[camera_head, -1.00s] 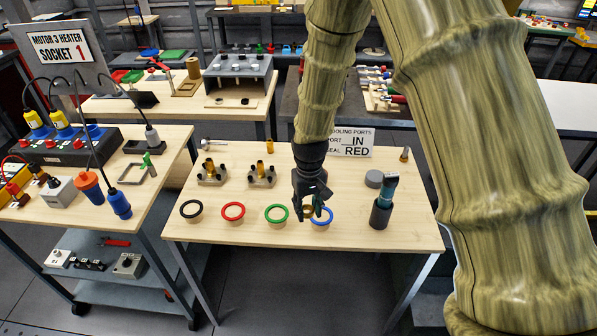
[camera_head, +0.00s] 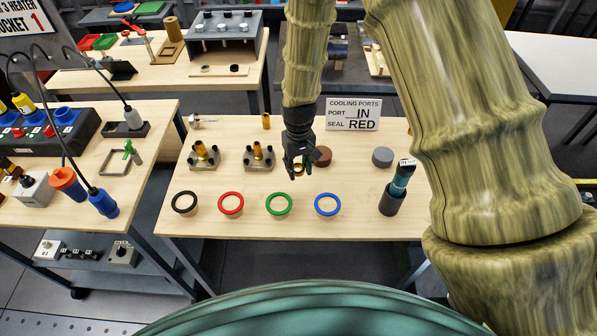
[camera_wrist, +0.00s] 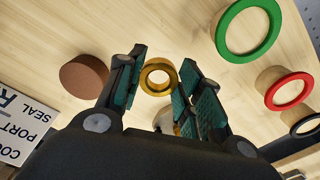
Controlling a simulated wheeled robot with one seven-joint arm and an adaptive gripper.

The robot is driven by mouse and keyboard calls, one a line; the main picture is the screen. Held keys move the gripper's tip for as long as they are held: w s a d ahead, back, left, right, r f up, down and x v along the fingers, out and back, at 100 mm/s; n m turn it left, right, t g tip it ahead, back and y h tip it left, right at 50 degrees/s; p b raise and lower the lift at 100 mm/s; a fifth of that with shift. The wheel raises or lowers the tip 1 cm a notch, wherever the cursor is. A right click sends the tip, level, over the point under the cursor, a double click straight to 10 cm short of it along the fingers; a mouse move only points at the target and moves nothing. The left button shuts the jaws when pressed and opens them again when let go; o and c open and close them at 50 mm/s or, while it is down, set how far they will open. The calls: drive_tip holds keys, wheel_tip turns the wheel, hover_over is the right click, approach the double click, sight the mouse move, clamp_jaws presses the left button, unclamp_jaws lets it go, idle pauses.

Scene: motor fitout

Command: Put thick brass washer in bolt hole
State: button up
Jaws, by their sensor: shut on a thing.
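My gripper (camera_head: 299,172) is shut on a thick brass washer (camera_wrist: 158,77), a gold ring held between the fingertips, above the light wood table. In the head view the washer (camera_head: 298,168) shows small between the fingers. It hangs right of two grey plates (camera_head: 259,163) (camera_head: 204,163) with upright brass fittings. I cannot make out which hole is the bolt hole. In the wrist view, a pale grey part is partly hidden beyond the washer and fingers.
Black (camera_head: 184,203), red (camera_head: 231,205), green (camera_head: 279,205) and blue (camera_head: 327,205) rings sit along the front. A brown disc (camera_head: 323,156) and grey disc (camera_head: 383,157) stand to the right. A dark cup (camera_head: 391,203) holds a teal-handled tool. A sign (camera_head: 353,114) stands behind.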

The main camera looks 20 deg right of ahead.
sight(297, 164)
drive_tip(key=shift+w+f, duration=0.15)
drive_tip(key=shift+f, duration=0.25)
drive_tip(key=shift+w+f, duration=0.9)
drive_tip(key=shift+f, duration=0.45)
drive_tip(key=shift+s+f+p, duration=0.5)
drive_tip(key=shift+f+p, duration=0.25)
drive_tip(key=shift+f, duration=0.15)
drive_tip(key=shift+w+f, duration=0.35)
drive_tip(key=shift+f, duration=0.35)
drive_tip(key=shift+s+r, duration=0.2)
drive_tip(key=shift+f, duration=0.1)
